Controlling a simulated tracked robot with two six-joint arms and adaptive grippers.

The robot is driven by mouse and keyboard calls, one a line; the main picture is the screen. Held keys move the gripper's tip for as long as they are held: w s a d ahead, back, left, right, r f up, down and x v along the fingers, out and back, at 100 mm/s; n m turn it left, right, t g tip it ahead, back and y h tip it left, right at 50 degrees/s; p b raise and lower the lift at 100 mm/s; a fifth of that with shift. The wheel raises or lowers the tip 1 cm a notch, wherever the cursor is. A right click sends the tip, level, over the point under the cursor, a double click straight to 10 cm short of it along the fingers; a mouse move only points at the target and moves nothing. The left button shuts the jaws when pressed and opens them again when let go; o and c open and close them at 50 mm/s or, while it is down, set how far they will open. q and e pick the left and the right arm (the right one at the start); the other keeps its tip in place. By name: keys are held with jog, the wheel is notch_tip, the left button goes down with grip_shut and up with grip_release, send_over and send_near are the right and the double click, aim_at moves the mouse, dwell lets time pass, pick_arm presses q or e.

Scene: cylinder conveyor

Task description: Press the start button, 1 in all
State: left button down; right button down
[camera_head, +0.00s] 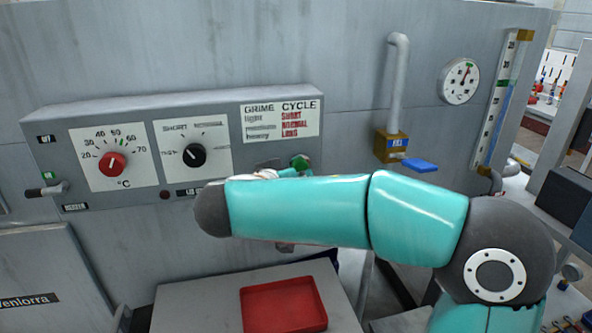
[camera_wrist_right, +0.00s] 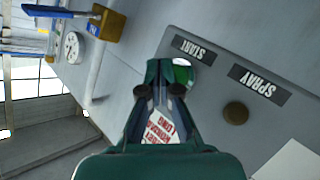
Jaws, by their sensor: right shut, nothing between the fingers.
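The green start button (camera_head: 300,162) is at the right end of the grey control panel (camera_head: 225,185), mostly above my right forearm. In the right wrist view the green button (camera_wrist_right: 182,72) sits beside the START label (camera_wrist_right: 195,50). My right gripper (camera_wrist_right: 160,90) is shut and empty, its fingertips close to the button and partly overlapping it in the picture. I cannot tell whether they touch it. In the head view the right gripper (camera_head: 284,173) is mostly hidden behind my teal arm. My left gripper is in neither view.
The panel carries a red temperature dial (camera_head: 112,164) and a black cycle dial (camera_head: 194,155). A dark round SPRAY button (camera_wrist_right: 236,113) is near the start button. A blue-handled valve (camera_head: 420,165) is to the right. A red tray (camera_head: 284,306) lies below.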

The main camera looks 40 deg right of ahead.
jog(key=shift+w+d+b, duration=0.2)
jog(key=shift+w+b, duration=0.05)
jog(key=shift+b, duration=0.05)
jog(key=shift+w+d+r, duration=0.1)
jog(key=shift+w+d, duration=0.1)
jog(key=shift+w, duration=0.2)
dwell(0.8)
jog(key=shift+s+b, duration=0.1)
jog(key=shift+b, duration=0.2)
jog(key=shift+s+a+b, duration=0.45)
jog(key=shift+s+b, duration=0.1)
jog(key=shift+s, duration=0.15)
